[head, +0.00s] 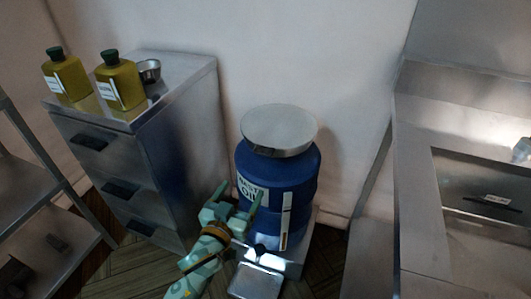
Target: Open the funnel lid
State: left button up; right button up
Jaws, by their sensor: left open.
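The funnel lid (279,128) is a round, flat metal disc. It lies level on top of a blue waste oil drum (284,177) with a pale label, in the middle of the head view, and looks closed. The drum stands on a low metal base (299,258). My left gripper (238,195) is green and open, its fingers pointing up in front of the drum's label. It is well below the lid and apart from it. I cannot tell whether a finger touches the drum. My right gripper is not in view.
A metal shelf (35,190) is at far left. A steel counter (420,200) stands at right. The space above the lid is clear.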

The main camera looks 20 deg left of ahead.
pick_arm(q)
jog(key=b, duration=0.3)
send_near(262, 154)
jog(key=w, duration=0.3)
jog(key=shift+w+d+b, duration=0.1)
jog(key=shift+w+b, duration=1)
jog(key=shift+w, duration=2.25)
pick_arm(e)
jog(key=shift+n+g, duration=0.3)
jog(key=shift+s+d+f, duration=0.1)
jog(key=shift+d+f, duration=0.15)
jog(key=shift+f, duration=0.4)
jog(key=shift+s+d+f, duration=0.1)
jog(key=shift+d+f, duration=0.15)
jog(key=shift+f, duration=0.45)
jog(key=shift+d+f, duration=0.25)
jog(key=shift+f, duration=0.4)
